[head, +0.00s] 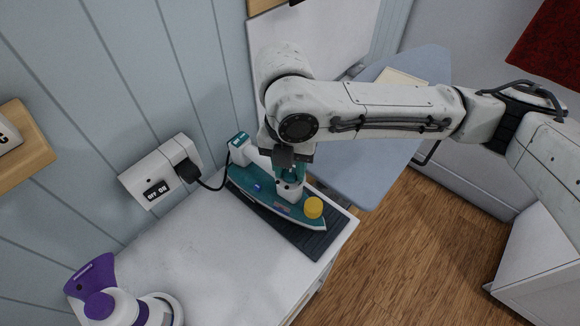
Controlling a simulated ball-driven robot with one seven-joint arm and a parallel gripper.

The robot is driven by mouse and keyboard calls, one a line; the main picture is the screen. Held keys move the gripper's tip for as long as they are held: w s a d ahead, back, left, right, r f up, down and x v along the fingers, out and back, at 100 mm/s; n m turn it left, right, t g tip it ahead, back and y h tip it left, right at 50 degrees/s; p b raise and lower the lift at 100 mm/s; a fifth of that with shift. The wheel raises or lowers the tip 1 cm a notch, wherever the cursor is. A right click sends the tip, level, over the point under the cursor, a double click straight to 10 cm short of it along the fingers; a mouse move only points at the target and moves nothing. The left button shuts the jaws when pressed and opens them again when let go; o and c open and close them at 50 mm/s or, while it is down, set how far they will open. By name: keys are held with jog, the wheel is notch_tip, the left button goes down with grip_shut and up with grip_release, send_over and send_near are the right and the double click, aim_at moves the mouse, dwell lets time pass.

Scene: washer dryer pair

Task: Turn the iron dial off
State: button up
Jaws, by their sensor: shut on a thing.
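A teal and white iron (255,184) rests on a dark ribbed mat (318,242) on the white cabinet top. A round yellow knob (313,208) sits on the iron's near right end. I cannot tell for sure whether this knob is the dial. My gripper (287,172) reaches down over the middle of the iron and is shut on a part of it, just behind and left of the yellow knob. The fingertips and the gripped part are mostly hidden by the wrist.
A black cord runs from the iron's back to a plug (187,171) in a wall socket (150,176) marked OFF and ON. A purple and white appliance (100,290) stands at front left. A blue ironing board (372,165) lies behind right. The cabinet top's middle (215,240) is clear.

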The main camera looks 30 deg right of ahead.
aim_at(288, 174)
jog(key=n+b, duration=0.2)
jog(key=n, duration=0.3)
jog(key=shift+f+n, duration=0.15)
jog(key=shift+n, duration=0.15)
jog(key=n+b, duration=0.2)
jog(key=n, duration=0.2)
jog(key=shift+n, duration=0.4)
jog(key=o, duration=1)
jog(key=shift+o, duration=0.2)
jog(key=shift+r, duration=0.25)
notch_tip(288, 174, up, 10)
jog(key=shift+a+r, duration=0.25)
jog(key=shift+s, duration=0.1)
